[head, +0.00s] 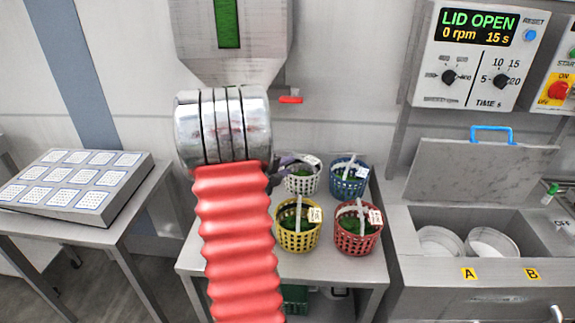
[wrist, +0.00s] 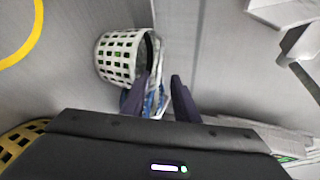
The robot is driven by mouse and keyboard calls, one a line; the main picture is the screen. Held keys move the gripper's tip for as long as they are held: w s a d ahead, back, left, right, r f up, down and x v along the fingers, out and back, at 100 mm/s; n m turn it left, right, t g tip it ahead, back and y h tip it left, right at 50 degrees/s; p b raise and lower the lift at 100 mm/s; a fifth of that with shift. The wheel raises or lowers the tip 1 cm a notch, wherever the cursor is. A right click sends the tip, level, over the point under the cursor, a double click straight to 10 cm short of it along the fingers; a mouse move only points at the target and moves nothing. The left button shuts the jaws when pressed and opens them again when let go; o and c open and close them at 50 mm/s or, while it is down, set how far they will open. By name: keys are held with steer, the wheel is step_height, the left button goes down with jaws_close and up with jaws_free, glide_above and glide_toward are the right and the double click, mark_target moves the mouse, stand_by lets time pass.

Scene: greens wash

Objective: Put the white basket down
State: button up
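The white basket (head: 301,184) has greens in it and stands at the back left of the group of baskets on the metal table, as far as the head view shows. In the wrist view the white basket (wrist: 113,58) is left of and beyond the fingertips, with its slotted wall showing. My gripper (wrist: 164,78) has its two dark fingers apart, with a gap between them. In the head view my gripper (head: 286,166) is a small dark shape at the white basket's upper left, partly hidden by my arm. Whether a finger touches the handle is unclear.
A blue basket (head: 347,187) stands right of the white one, a yellow basket (head: 296,241) and a red basket (head: 357,243) in front. A metal hopper (head: 231,62) hangs above. An open-lidded machine (head: 407,218) is on the right, a panelled side table (head: 35,222) on the left.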

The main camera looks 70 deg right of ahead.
stand_by(0.5)
steer(key=shift+s, duration=0.1)
steer(key=w+a+r+m+t+y, duration=0.1)
steer(key=w+a+r+m, duration=0.25)
steer(key=a+m, duration=0.4)
steer(key=w+a+r+m+t+y, duration=0.1)
steer(key=w+a+r+m+y, duration=0.25)
steer(key=a, duration=0.75)
steer(key=w+a+r+m+t+h, duration=0.1)
steer(key=w+a+r+m, duration=0.25)
steer(key=a+m, duration=0.45)
steer(key=a+m+t+y, duration=0.3)
steer(key=a+m+y, duration=0.2)
steer(key=a, duration=1.4)
steer(key=a+m+t+y, duration=0.3)
steer(key=a+m+y, duration=0.2)
steer(key=a, duration=1.4)
steer(key=m, duration=0.3)
steer(key=shift+a+r, duration=0.15)
steer(key=shift+r, duration=0.2)
